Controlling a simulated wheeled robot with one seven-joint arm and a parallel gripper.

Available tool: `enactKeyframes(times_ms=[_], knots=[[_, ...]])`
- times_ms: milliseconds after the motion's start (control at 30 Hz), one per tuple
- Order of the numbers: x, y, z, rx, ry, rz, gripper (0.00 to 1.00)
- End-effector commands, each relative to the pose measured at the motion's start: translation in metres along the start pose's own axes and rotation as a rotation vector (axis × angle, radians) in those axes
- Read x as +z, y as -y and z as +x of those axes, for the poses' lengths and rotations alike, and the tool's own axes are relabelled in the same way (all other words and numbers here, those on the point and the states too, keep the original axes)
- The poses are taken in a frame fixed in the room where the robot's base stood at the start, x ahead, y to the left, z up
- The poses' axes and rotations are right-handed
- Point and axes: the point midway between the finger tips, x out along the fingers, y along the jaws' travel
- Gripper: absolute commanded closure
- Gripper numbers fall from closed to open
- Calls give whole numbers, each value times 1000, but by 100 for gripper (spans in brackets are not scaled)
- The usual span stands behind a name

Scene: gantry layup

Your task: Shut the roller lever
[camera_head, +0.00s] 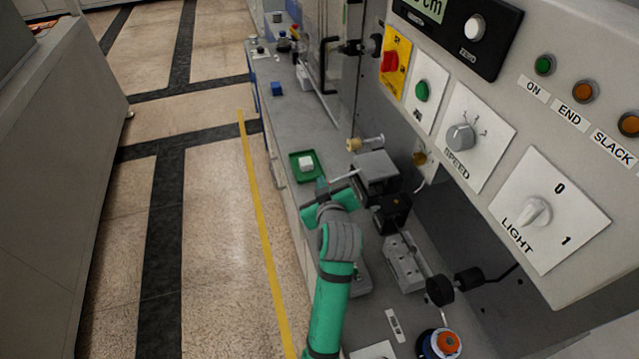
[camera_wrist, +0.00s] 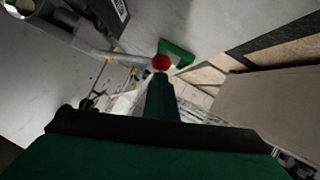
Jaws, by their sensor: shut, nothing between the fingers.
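The roller lever (camera_head: 346,177) is a thin pale rod that sticks out to the left from a grey metal block (camera_head: 375,168) on the bench. In the wrist view it is a grey rod (camera_wrist: 100,53) with a red ball knob (camera_wrist: 161,62) at its end. My gripper (camera_head: 321,184) is shut and empty beside the lever's free end. In the wrist view my gripper's tip (camera_wrist: 160,78) lines up with the red knob, right at or just short of it; I cannot tell if they touch. In the head view the knob is not clearly visible near the gripper.
A green tray (camera_head: 293,171) with a white block (camera_head: 306,163) lies just beyond the gripper. A control panel (camera_head: 480,110) with switches overhangs the bench on the right. A black unit (camera_head: 392,212) and a metal bracket (camera_head: 403,262) stand right of my arm.

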Motion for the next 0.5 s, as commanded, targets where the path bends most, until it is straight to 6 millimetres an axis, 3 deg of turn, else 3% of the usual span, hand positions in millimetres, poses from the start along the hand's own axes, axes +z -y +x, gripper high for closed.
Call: enactKeyframes(times_ms=[167, 267, 467, 500], knots=[[4, 2, 1, -7, 16, 1, 100], [-5, 1, -1, -6, 11, 1, 100], [-42, -1, -12, -1, -1, -1, 100], [-38, -1, -23, 1, 2, -1, 100]])
